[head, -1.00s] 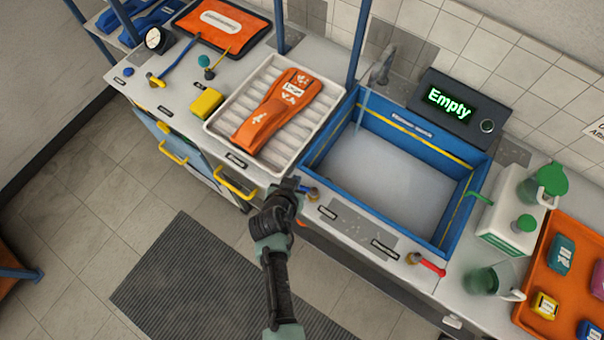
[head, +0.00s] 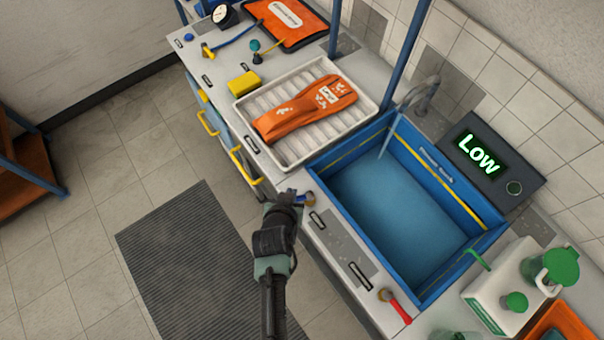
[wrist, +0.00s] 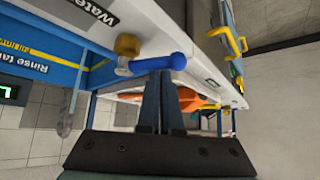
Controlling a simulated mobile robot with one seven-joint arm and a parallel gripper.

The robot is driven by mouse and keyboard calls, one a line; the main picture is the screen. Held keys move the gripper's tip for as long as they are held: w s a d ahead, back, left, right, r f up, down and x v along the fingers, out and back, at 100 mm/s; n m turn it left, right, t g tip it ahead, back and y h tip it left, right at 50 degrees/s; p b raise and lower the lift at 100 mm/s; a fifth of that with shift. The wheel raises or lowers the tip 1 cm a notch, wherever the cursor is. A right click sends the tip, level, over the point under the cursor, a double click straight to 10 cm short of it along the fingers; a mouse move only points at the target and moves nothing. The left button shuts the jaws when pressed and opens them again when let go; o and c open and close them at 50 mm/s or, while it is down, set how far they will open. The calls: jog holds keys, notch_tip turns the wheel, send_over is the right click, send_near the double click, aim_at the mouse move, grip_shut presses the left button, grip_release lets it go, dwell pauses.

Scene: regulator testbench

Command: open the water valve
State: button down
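The water valve has a blue lever (head: 300,197) on a brass-coloured body at the counter's front edge, left of the rinse tank (head: 322,186). In the wrist view the lever (wrist: 160,62) points sideways from its yellow body, near a label reading "Water". My gripper (head: 287,198) is right at the lever. In the wrist view its two fingers (wrist: 160,76) are together, with their tips just at the lever's underside. I cannot tell whether they touch it. A stream runs from the tap (head: 425,90) into the tank, which looks blue inside. The display (head: 481,152) reads "Low".
A red-handled valve (head: 397,308) sits on the front edge to the right. A white tray (head: 285,163) with an orange pouch lies left of the tank. Yellow drawer handles (head: 245,167) stick out below the counter.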

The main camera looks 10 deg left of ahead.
jog(key=shift+s+d+f, duration=0.25)
jog(key=shift+s+d, duration=0.05)
jog(key=shift+s, duration=0.3)
dwell(0.4)
